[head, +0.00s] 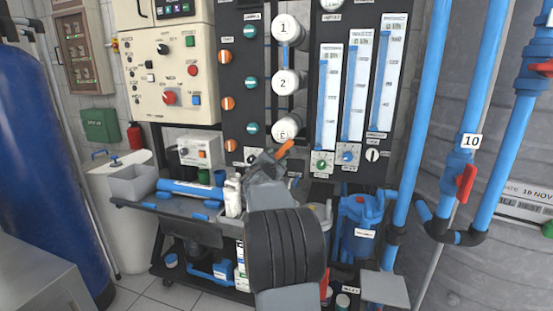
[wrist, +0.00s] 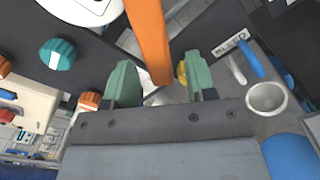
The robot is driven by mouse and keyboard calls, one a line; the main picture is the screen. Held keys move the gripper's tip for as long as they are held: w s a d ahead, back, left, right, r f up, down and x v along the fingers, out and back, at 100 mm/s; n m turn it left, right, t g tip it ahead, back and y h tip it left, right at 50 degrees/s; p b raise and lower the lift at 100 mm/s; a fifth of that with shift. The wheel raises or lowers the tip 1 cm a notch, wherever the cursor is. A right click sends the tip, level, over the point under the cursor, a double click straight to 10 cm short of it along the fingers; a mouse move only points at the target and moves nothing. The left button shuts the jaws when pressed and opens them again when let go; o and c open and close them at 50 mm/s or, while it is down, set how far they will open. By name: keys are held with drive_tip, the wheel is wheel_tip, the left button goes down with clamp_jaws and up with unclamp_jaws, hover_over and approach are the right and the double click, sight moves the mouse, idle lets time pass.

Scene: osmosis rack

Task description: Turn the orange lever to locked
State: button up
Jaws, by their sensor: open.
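The orange lever (head: 285,149) shows in the head view just beyond my gripper (head: 268,163), below the cylinder end marked with a letter. It slants up to the right there. In the wrist view the orange lever (wrist: 149,40) runs from the top edge down between the two green fingertips of my gripper (wrist: 160,85). The fingers are apart, with gaps on both sides of the lever. Whether either finger touches it I cannot tell. The lever's pivot and any locked marking are not clear.
Orange and teal knobs (wrist: 58,54) sit left of the lever on the dark panel. A blue valve handle (wrist: 251,60) and a grey cup (wrist: 267,98) are on the right. A tray table (head: 165,205) with a white bottle (head: 233,196) stands left of my arm.

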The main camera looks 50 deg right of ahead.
drive_tip(key=shift+x, duration=1.05)
drive_tip(key=c, duration=0.9)
drive_tip(key=n, duration=0.3)
drive_tip(key=shift+s+d+f, duration=0.2)
drive_tip(key=shift+s+f, duration=0.1)
drive_tip(key=shift+s, duration=0.1)
drive_tip(key=shift+s+d+f+n, duration=0.15)
drive_tip(key=shift+s+n, duration=0.1)
drive_tip(key=shift+n, duration=0.85)
drive_tip(key=shift+s+d+r+n, duration=0.1)
drive_tip(key=shift+s+n, duration=0.15)
drive_tip(key=shift+n, duration=0.85)
drive_tip(key=o, duration=0.9)
